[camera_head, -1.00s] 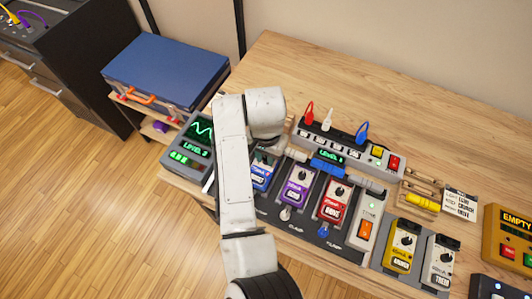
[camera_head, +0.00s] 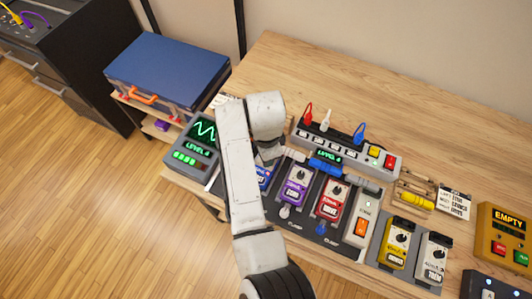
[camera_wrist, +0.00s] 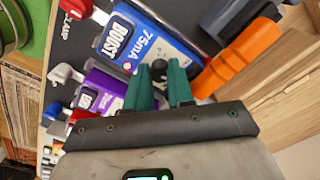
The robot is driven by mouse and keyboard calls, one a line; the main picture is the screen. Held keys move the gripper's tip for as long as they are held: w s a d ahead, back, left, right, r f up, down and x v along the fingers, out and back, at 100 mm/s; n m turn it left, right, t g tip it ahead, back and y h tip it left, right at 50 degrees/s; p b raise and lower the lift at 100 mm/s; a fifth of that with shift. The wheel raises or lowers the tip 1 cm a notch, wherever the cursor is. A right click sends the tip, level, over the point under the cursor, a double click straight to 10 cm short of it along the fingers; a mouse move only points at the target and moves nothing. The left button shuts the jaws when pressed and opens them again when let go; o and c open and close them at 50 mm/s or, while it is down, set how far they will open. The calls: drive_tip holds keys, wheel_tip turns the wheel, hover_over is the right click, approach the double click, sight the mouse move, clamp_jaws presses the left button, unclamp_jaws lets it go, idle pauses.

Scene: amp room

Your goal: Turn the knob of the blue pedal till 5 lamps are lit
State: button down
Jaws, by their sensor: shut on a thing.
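The blue pedal (camera_head: 263,175) sits on the pedalboard, mostly hidden behind my arm in the head view. The wrist view shows its blue top, marked BOOST 75mA (camera_wrist: 150,45). My gripper (camera_wrist: 160,72) is over the pedal, with its green fingers shut on the black knob (camera_wrist: 159,66). The scope box (camera_head: 193,142) at the left shows a green wave and a level readout. Below these, a row of several green lamps (camera_head: 185,158) is lit. The exact count is too small to tell.
A purple pedal (camera_head: 296,186) and a red pedal (camera_head: 332,202) stand to the right of the blue one. A power strip (camera_head: 345,150) with plugs lies behind. An orange object (camera_wrist: 237,60) lies close beside the fingers in the wrist view.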

drive_tip(key=shift+m, duration=0.4)
drive_tip(key=c, duration=1)
unclamp_jaws()
